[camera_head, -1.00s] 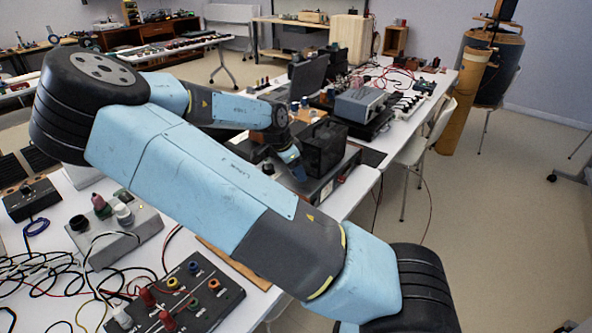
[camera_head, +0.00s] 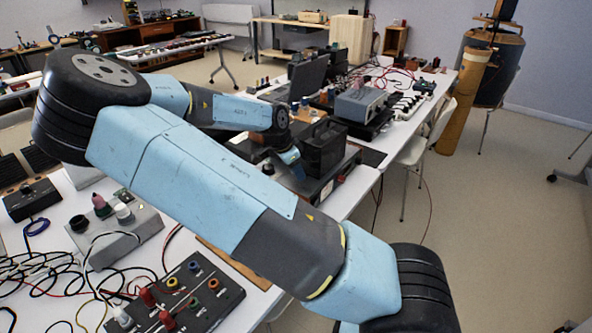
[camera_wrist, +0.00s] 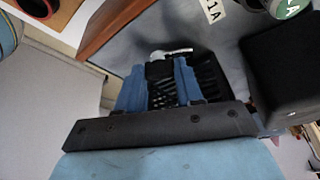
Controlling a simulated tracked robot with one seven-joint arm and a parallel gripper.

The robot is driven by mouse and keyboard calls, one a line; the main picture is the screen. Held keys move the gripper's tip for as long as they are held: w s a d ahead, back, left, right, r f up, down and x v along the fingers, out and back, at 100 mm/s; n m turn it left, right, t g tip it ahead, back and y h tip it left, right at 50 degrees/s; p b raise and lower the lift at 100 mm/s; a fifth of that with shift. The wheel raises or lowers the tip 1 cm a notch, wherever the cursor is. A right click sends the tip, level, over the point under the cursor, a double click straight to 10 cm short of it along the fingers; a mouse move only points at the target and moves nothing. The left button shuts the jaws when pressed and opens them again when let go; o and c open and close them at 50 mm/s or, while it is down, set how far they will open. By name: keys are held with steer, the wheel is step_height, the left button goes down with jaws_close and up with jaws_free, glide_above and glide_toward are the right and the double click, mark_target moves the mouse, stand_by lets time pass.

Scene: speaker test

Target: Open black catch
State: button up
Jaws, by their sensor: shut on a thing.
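My gripper (camera_wrist: 160,76) has two blue fingers in the middle of the wrist view. They are shut on a small black part between their tips, which looks like the black catch (camera_wrist: 159,70). A pale, silvery piece (camera_wrist: 172,53) sticks out just beyond the fingertips. A black slatted surface (camera_wrist: 208,76) lies behind and right of the fingers. In the head view my gripper (camera_head: 290,156) is small and partly hidden by my arm, beside a black box (camera_head: 322,147) on a dark, flat device (camera_head: 330,178). The catch cannot be made out there.
A black block (camera_wrist: 286,75) stands close at the right of the wrist view. A control box with coloured knobs (camera_head: 190,292) and loose cables lie at the front of the bench. A grey instrument (camera_head: 367,103) stands farther back. The floor at right is mostly clear.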

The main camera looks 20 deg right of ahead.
steer(key=shift+d+n+t+y, duration=0.15)
steer(key=shift+n+t, duration=0.3)
steer(key=shift+n, duration=0.7)
steer(key=shift+a+n+t+y, duration=0.15)
steer(key=shift+n+t, duration=0.3)
steer(key=shift+n, duration=0.7)
steer(key=shift+d, duration=0.1)
steer(key=o, duration=1)
steer(key=shift+o, duration=0.2)
steer(key=v, duration=1.3)
steer(key=shift+r, duration=0.35)
